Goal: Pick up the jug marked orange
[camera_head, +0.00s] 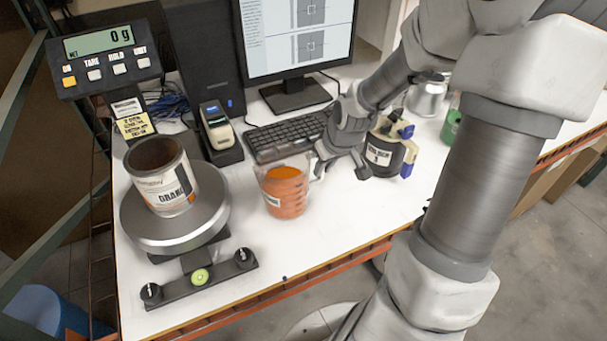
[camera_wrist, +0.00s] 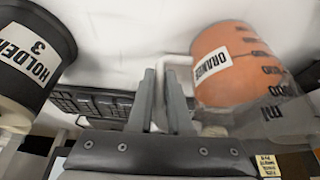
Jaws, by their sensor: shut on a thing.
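The jug marked orange (camera_head: 285,196) is a clear measuring jug with orange contents, upright over the white table in front of the keyboard. In the wrist view the jug (camera_wrist: 228,62) shows its ORANGE label and its volume marks. My gripper (camera_head: 322,168) is at the jug's right side. In the wrist view my gripper's fingers (camera_wrist: 162,98) are shut on the jug's handle. I cannot tell whether the jug's base touches the table.
A scale (camera_head: 160,232) reading 0 g bears an open can (camera_head: 163,185) on the left. A keyboard (camera_head: 285,136) lies behind the jug. A dark holder marked 3 (camera_head: 383,156) stands just right of my gripper.

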